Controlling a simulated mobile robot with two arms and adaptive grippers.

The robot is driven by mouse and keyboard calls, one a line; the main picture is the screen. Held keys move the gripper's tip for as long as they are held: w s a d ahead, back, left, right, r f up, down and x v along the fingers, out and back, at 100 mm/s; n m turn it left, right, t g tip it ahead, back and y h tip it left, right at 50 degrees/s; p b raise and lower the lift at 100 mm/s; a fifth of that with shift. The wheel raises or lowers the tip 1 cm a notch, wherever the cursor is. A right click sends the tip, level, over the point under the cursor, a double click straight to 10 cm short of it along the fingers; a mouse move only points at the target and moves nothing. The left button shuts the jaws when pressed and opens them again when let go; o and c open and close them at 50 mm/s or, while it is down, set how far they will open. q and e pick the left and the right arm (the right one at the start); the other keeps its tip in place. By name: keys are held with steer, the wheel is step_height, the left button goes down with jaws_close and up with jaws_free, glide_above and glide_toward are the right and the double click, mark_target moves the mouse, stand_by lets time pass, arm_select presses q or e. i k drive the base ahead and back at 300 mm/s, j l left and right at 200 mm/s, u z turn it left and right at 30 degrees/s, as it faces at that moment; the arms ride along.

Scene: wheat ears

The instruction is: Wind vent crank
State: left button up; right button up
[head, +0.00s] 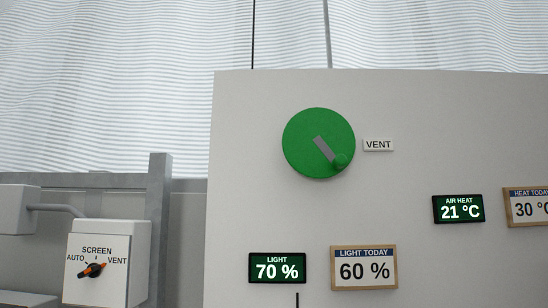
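The vent crank is a green round disc (303,145) on the upper left part of a light grey panel. It has a grey bar (325,148) and a small green knob (341,161) at its lower right. A label reading VENT (378,145) is just right of the disc. Neither of my grippers shows in the head view, and nothing touches the crank.
The panel (420,110) carries a LIGHT 70 % display (277,268), a LIGHT TODAY 60 % sign (364,268), an AIR HEAT 21 °C display (458,209) and a HEAT TODAY 30 °C sign (527,207). A SCREEN switch box (97,275) and grey post (158,220) stand left.

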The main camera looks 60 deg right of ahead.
mark_target(317, 143)
steer(key=z, duration=2.35)
